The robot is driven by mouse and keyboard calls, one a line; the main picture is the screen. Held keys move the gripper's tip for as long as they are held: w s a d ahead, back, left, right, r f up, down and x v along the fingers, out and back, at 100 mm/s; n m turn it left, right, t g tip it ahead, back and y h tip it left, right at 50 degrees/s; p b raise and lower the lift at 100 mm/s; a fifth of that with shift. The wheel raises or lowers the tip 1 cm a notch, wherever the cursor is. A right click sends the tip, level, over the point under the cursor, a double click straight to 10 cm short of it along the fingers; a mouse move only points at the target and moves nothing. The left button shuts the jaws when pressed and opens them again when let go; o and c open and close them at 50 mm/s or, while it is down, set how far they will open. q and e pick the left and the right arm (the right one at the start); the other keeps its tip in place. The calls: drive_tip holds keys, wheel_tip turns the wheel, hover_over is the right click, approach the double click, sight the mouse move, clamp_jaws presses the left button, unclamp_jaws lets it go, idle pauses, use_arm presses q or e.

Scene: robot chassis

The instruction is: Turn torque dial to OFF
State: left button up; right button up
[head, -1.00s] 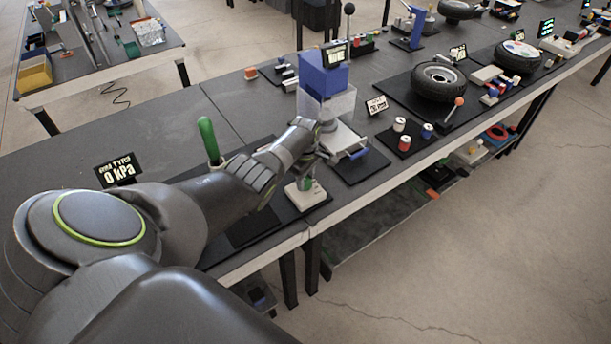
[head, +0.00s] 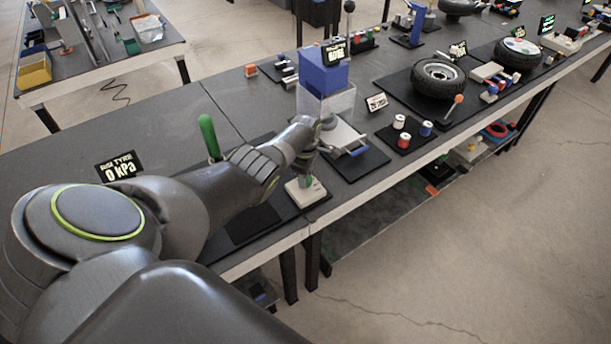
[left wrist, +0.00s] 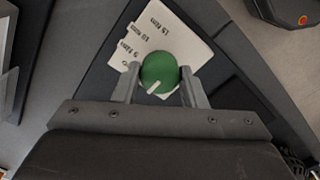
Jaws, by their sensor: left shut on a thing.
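The torque dial (left wrist: 160,72) is a round green knob with a white pointer line. In the left wrist view the pointer slants toward the lower left. The dial sits on a white plate (left wrist: 165,30) printed with Nm values; OFF cannot be made out there. My left gripper (left wrist: 160,88) has one finger on each side of the dial and is shut on it. In the head view the white plate (head: 306,195) lies near the table's front edge, under my left gripper (head: 306,170), which partly hides the dial. My right gripper is not in view.
A green upright handle (head: 209,138) stands behind my left arm, near a 0 kPa display (head: 118,167). A blue block on a clear box (head: 323,78) and a white device on a black mat (head: 352,165) stand just beyond the dial. Tyres and spools are farther right.

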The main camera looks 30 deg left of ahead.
use_arm(q)
drive_tip(key=o, duration=1)
drive_tip(key=shift+r, duration=0.15)
wheel_tip(320, 180, up, 6)
drive_tip(key=p, duration=0.2)
drive_tip(key=shift+a+r+p, duration=0.1)
drive_tip(key=shift+r+p, duration=0.1)
drive_tip(key=shift+p, duration=0.15)
wheel_tip(320, 180, up, 11)
drive_tip(key=shift+f+b, duration=0.1)
drive_tip(key=shift+b, duration=0.35)
